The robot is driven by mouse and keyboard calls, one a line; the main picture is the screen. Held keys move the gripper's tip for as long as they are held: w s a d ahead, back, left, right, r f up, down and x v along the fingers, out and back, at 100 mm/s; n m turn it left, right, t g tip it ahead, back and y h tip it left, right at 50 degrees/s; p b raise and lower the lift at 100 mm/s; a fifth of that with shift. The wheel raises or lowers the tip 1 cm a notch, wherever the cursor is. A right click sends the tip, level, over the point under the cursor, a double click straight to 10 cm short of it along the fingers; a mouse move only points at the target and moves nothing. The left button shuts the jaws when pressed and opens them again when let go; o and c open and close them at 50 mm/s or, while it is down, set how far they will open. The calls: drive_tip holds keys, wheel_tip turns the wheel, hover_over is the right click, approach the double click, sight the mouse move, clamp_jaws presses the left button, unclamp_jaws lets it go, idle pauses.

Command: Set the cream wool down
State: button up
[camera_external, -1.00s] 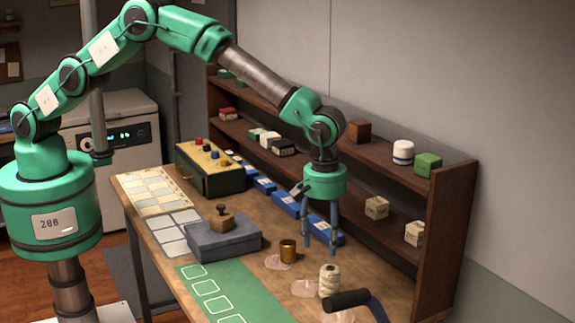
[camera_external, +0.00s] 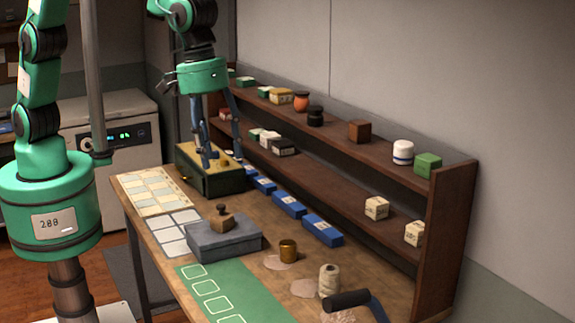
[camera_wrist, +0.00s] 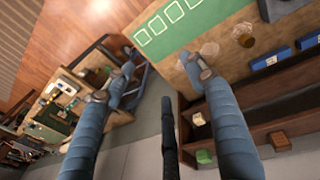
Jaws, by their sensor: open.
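The cream wool (camera_external: 329,280) is an upright spool of pale yarn standing on the wooden bench at the lower right of the external view. It stands between a pale patch and a black-handled tool, with nothing holding it. I cannot make it out clearly in the wrist view. My gripper (camera_external: 222,157) is far to its left, over the yellow-topped control box at the back left of the bench. Its blue fingers are spread and empty. Both fingers also show apart in the wrist view (camera_wrist: 160,68).
A brass tin (camera_external: 288,250) and the black-handled tool (camera_external: 347,299) flank the wool. A grey box (camera_external: 222,243) and green mat (camera_external: 240,292) lie left. Blue boxes (camera_external: 289,204) line the back, below a shelf unit (camera_external: 452,220) holding small goods.

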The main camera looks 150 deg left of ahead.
drive_tip(key=s+d+r+m+t, duration=0.1)
drive_tip(key=s+d+r+m, duration=0.45)
drive_tip(key=s+d, duration=0.4)
drive_tip(key=s+d+r+m+t, duration=0.1)
drive_tip(key=s+d+r+m, duration=0.3)
drive_tip(key=s+d+r, duration=0.55)
drive_tip(key=s+d+f+m+t, duration=0.1)
drive_tip(key=s+d+f+m, duration=0.2)
drive_tip(key=s+d, duration=0.4)
drive_tip(key=s+d+f+m, duration=0.3)
drive_tip(key=s+d+m, duration=0.3)
drive_tip(key=s, duration=0.6)
drive_tip(key=d, duration=0.2)
drive_tip(key=shift+s+d+t+h, duration=0.2)
drive_tip(key=shift+d+t+h, duration=0.1)
drive_tip(key=shift+t+h, duration=0.1)
drive_tip(key=shift+f+m, duration=0.1)
drive_tip(key=shift+m, duration=0.15)
wheel_tip(320, 180, down, 12)
drive_tip(key=b, duration=1.1)
drive_tip(key=shift+r+b, duration=0.2)
drive_tip(key=shift+b, duration=0.15)
